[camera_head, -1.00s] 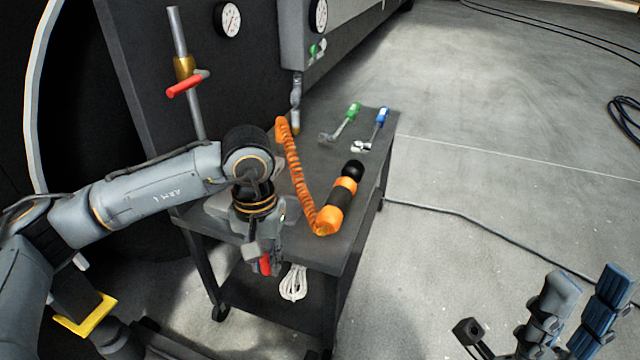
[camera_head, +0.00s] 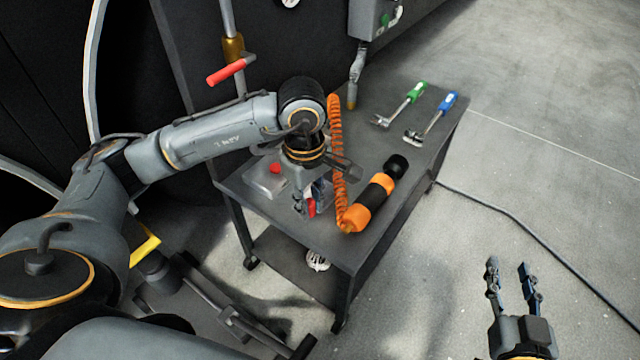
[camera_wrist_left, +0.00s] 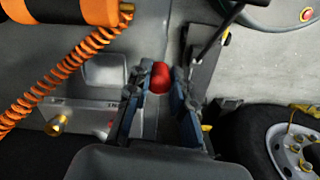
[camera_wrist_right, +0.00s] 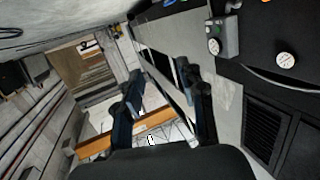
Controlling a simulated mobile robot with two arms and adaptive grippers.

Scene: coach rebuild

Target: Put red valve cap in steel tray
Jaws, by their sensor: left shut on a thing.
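The red valve cap (camera_wrist_left: 159,80) is between the fingertips of my left gripper (camera_wrist_left: 160,86) in the left wrist view. In the head view my left gripper (camera_head: 312,202) is shut on this red cap (camera_head: 311,208) and points down at the cart's front edge. The steel tray (camera_head: 262,187) lies on the cart just left of the gripper; part of it shows in the left wrist view (camera_wrist_left: 105,72). My right gripper (camera_head: 510,272) is open and empty, away from the cart.
An orange and black cylinder (camera_head: 370,200) with a coiled orange hose (camera_head: 337,140) lies just right of the left gripper. Green-handled (camera_head: 412,97) and blue-handled (camera_head: 442,108) tools lie at the cart's back right. A red-handled valve pipe (camera_head: 232,70) stands behind.

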